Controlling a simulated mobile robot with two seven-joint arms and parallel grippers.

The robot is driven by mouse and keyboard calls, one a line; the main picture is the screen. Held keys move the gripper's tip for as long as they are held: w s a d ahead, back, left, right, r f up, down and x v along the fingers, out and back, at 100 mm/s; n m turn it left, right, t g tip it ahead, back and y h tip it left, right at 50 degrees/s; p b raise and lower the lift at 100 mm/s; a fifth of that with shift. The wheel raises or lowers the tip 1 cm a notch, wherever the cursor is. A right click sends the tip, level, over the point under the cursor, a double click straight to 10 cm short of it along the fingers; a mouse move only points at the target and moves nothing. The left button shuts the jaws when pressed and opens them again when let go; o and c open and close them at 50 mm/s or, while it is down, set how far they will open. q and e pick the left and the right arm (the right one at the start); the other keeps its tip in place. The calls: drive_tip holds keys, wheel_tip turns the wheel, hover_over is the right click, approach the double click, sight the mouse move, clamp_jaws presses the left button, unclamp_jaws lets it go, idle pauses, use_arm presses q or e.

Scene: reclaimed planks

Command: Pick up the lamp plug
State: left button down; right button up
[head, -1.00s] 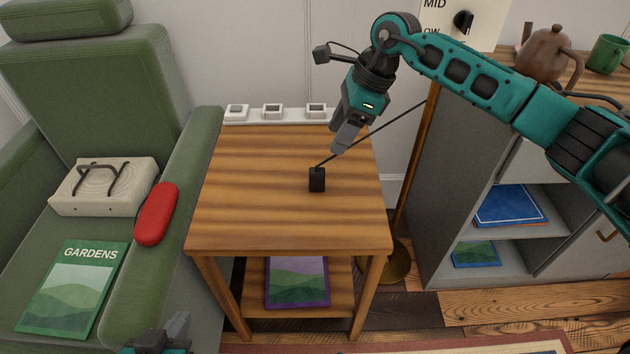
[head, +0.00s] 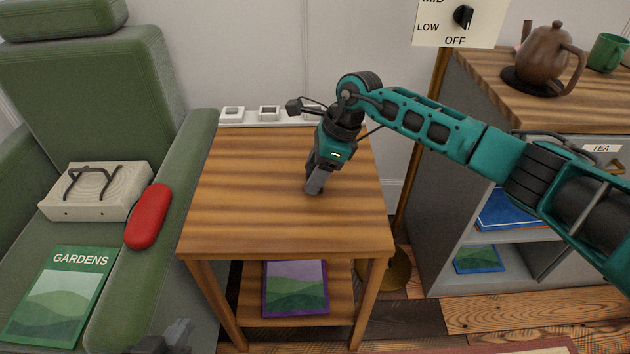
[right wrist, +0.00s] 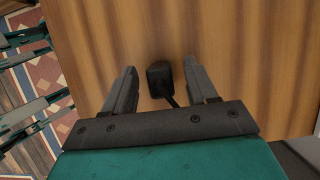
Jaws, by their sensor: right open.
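The lamp plug (right wrist: 159,78) is a small black block on the wooden side table (head: 240,190), with its cord running back toward my right gripper's palm in the right wrist view. My right gripper (right wrist: 160,80) is open, with one finger on each side of the plug and a gap on both sides. In the head view my right gripper (head: 313,190) points down over the middle of the tabletop and hides the plug. My left gripper (head: 170,340) shows only partly at the bottom edge, and its jaws are unclear.
A white socket strip (head: 250,116) runs along the table's back edge. A green armchair (head: 200,180) with a red case (head: 148,216) stands to the left. A grey cabinet (head: 440,200) with a brown teapot (head: 543,55) stands to the right. The tabletop's front is clear.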

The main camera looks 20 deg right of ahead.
drive_tip(key=c, duration=1)
drive_tip(key=shift+c, duration=0.3)
drive_tip(key=shift+r, duration=0.2)
